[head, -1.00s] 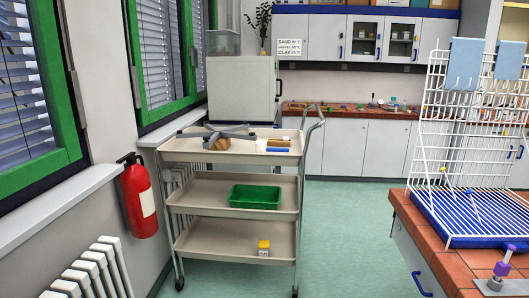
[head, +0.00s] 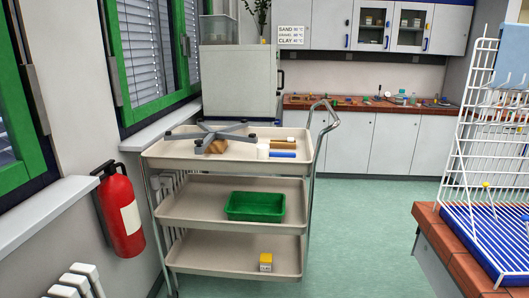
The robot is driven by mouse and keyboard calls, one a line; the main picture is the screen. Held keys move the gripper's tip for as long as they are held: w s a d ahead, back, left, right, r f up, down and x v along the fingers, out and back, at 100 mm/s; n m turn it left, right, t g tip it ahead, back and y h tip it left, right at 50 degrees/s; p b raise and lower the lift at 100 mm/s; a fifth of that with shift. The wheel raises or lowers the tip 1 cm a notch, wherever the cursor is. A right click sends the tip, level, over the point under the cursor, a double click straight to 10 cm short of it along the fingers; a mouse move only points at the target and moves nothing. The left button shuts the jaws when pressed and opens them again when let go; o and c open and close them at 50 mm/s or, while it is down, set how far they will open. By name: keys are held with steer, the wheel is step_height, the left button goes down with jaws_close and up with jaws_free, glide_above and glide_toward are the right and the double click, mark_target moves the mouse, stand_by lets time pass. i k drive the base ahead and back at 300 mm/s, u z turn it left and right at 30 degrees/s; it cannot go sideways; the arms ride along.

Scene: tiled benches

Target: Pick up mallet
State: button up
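No thing in the head view is clearly a mallet. On the top shelf of the beige trolley (head: 170,158) lies a small tan piece (head: 281,143) beside a white piece (head: 263,151). They may be a handle and head, but they are too small to tell. A blue bar (head: 283,155) lies just in front of them. To their left, a grey star-shaped frame (head: 240,128) lies over a brown wooden block (head: 216,146). My gripper is not in view.
The middle shelf holds a green bin (head: 256,204), the bottom shelf a yellow box (head: 265,262). A red extinguisher (head: 120,212) hangs at left above a radiator (head: 80,281). A tiled bench (head: 445,245) with a white rack (head: 487,150) stands at right. Green floor (head: 375,225) between is free.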

mark_target(263, 150)
steer(key=u, duration=0.2)
steer(key=i, duration=0.7)
steer(key=u, duration=0.8)
steer(key=i, duration=0.6)
steer(key=u, duration=0.3)
